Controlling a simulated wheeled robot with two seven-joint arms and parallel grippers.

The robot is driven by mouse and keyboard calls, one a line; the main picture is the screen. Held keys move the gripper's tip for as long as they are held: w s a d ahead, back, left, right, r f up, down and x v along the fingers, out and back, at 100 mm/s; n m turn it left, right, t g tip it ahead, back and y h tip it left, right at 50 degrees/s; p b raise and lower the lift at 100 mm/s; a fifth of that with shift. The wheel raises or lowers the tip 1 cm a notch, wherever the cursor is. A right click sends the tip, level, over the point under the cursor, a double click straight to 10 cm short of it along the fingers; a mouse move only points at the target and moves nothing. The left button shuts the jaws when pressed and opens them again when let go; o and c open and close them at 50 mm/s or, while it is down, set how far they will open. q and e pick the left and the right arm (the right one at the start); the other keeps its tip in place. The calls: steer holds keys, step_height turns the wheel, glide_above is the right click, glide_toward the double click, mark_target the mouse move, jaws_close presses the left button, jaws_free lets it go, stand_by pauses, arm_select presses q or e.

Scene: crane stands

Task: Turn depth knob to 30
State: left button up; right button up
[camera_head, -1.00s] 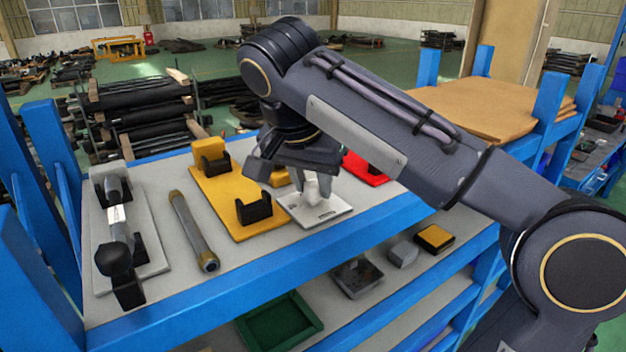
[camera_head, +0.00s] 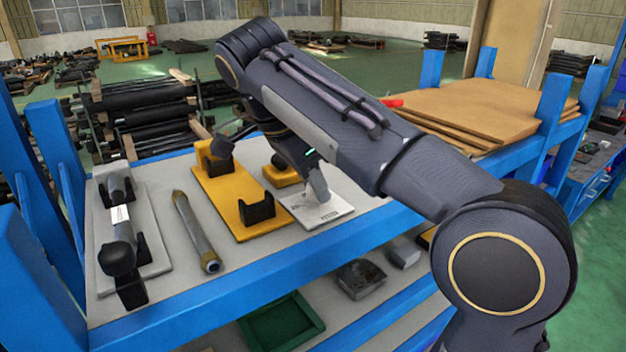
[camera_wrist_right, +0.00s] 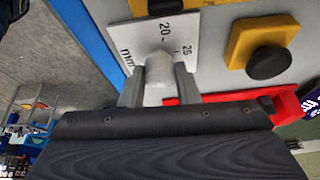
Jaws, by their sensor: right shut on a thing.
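The depth knob (camera_wrist_right: 160,68) is a small pale knob on a white dial plate (camera_head: 327,214). In the right wrist view the plate (camera_wrist_right: 186,22) shows the marks 20 and 25 and the letters "mm"; a mark 30 is not visible. My right gripper (camera_wrist_right: 159,80) is shut on the knob, one finger on each side. In the head view my right gripper (camera_head: 318,186) is tilted over the plate, and the arm hides part of the area. I cannot read the knob's exact setting. My left gripper is not in view.
A yellow base with black cradles (camera_head: 225,190) stands left of the plate. A grey rod (camera_head: 194,230) and a clamp fixture (camera_head: 160,235) lie farther left. A yellow block with a black button (camera_wrist_right: 262,48) and a red part (camera_wrist_right: 235,101) are close to the gripper.

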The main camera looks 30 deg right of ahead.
stand_by(0.5)
steer(key=o, duration=1)
steer(key=shift+c, duration=0.2)
steer(key=shift+d, duration=0.15)
